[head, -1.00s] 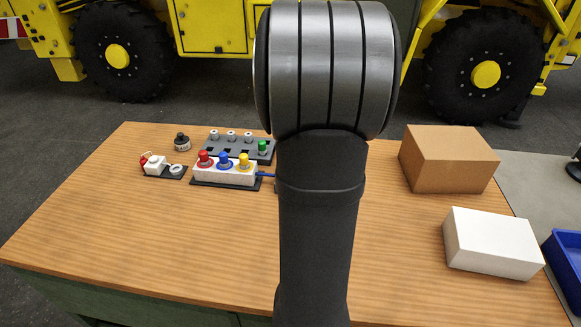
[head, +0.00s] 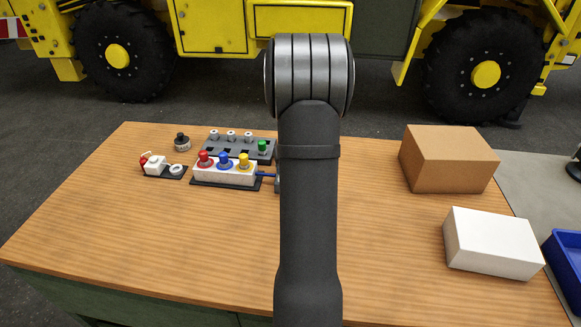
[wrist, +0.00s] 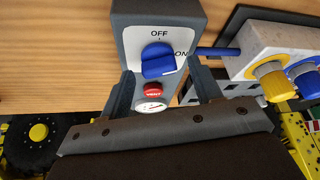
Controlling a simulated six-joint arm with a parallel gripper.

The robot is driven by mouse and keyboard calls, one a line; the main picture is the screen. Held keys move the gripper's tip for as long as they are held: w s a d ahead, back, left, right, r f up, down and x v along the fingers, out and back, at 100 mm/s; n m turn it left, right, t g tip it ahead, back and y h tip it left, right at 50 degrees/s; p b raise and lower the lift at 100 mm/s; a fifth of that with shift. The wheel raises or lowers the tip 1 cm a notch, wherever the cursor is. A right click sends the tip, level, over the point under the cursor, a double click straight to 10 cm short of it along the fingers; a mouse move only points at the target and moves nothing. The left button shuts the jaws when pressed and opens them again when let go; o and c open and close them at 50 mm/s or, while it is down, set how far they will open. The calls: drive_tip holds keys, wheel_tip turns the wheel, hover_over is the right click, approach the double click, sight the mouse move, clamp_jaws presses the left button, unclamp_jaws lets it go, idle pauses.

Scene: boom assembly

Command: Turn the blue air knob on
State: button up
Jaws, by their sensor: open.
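The blue air knob (wrist: 158,60) shows in the wrist view on the face of a grey box (wrist: 190,15). OFF is printed above it and ON to its right. Its bar lies roughly left to right, with the right end near ON; the exact setting is hard to tell. My gripper (wrist: 163,82) is open, with one finger on each side of the knob. I cannot tell whether either finger touches it. In the head view my arm hides the gripper, the knob and most of the grey box.
Below the knob are a red button (wrist: 153,89) and a gauge (wrist: 151,106). A blue rod (head: 266,175) joins the box to a white block (head: 220,173) with red, blue and yellow knobs. A brown carton (head: 448,160) and a white box (head: 491,244) stand on the table's right.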

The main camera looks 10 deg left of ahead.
drive_tip(key=shift+c, duration=0.5)
drive_tip(key=c, duration=0.9)
drive_tip(key=shift+a+m+h, duration=0.1)
drive_tip(key=shift+m+h, duration=0.7)
drive_tip(key=shift+m, duration=1.2)
drive_tip(key=o, duration=1)
drive_tip(key=v, duration=1.7)
drive_tip(key=shift+s, duration=0.3)
